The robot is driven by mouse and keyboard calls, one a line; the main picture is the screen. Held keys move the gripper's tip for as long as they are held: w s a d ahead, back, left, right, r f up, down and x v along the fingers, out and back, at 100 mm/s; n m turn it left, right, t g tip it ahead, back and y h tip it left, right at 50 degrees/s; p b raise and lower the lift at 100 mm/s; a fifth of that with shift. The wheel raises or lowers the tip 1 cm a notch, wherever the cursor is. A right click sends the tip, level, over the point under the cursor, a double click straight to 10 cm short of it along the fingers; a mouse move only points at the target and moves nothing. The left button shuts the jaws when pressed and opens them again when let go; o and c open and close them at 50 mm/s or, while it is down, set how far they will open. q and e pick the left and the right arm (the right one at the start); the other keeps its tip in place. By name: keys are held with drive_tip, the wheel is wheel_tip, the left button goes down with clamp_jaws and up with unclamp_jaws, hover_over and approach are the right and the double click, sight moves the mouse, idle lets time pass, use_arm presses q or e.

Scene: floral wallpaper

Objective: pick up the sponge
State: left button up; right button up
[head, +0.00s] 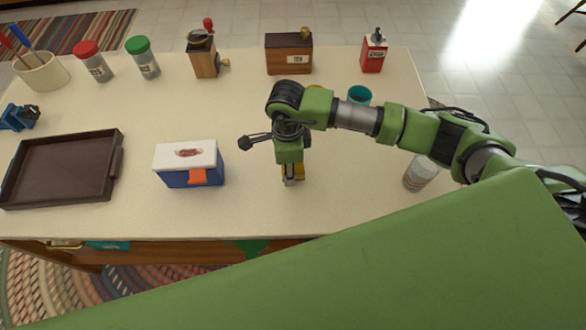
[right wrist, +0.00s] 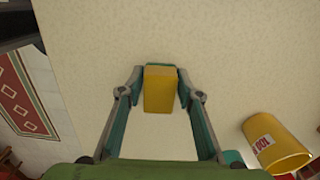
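The sponge (right wrist: 159,92) is a small yellow block. In the right wrist view it sits between the two fingertips of my right gripper (right wrist: 161,86), which appear to touch its sides. In the head view the sponge (head: 298,172) shows as a bit of yellow beneath my right gripper (head: 291,178), near the middle of the table; the arm and gripper hide most of it. I cannot tell whether it touches the tabletop. My left gripper is in neither view.
A blue and white box (head: 175,178) and a dark tray (head: 25,187) stand to the left on the table (head: 245,212). A teal cup (head: 359,95), a yellow cup (right wrist: 268,140) and a pale can (head: 421,172) stand nearby. Jars and grinders line the back.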

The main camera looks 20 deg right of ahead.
drive_tip(key=shift+c, duration=1.3)
drive_tip(key=shift+r, duration=0.1)
drive_tip(key=shift+w+r, duration=0.1)
drive_tip(key=shift+r, duration=0.4)
drive_tip(key=s+a+r+b, duration=0.4)
drive_tip(key=s+a+r, duration=0.4)
drive_tip(key=s+r, duration=0.3)
drive_tip(key=shift+s+a+r, duration=0.2)
drive_tip(key=shift+r, duration=0.25)
drive_tip(key=shift+c, duration=0.4)
